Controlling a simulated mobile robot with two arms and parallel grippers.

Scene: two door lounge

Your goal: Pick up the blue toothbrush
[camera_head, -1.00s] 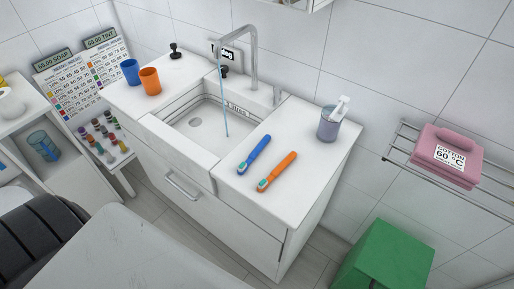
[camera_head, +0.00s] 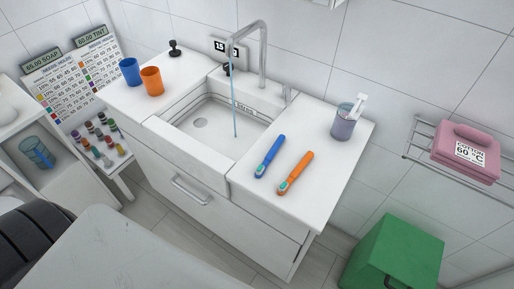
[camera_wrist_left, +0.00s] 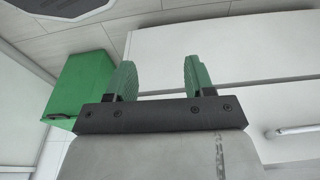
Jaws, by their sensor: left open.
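The blue toothbrush (camera_head: 270,156) lies on the white counter right of the sink, in the head view. An orange toothbrush (camera_head: 295,173) lies beside it on the right, apart from it and roughly parallel. My left gripper (camera_wrist_left: 159,78) shows in the left wrist view with its two green fingers apart and nothing between them. It faces the white cabinet front and the floor, and no toothbrush shows in that view. Neither gripper shows in the head view.
Water runs from the tap (camera_head: 262,55) into the sink (camera_head: 190,150). Blue (camera_head: 129,72) and orange (camera_head: 151,81) cups stand left of the sink. A green bin (camera_head: 395,250) is on the floor at right. A towel rack (camera_head: 425,160) is on the wall.

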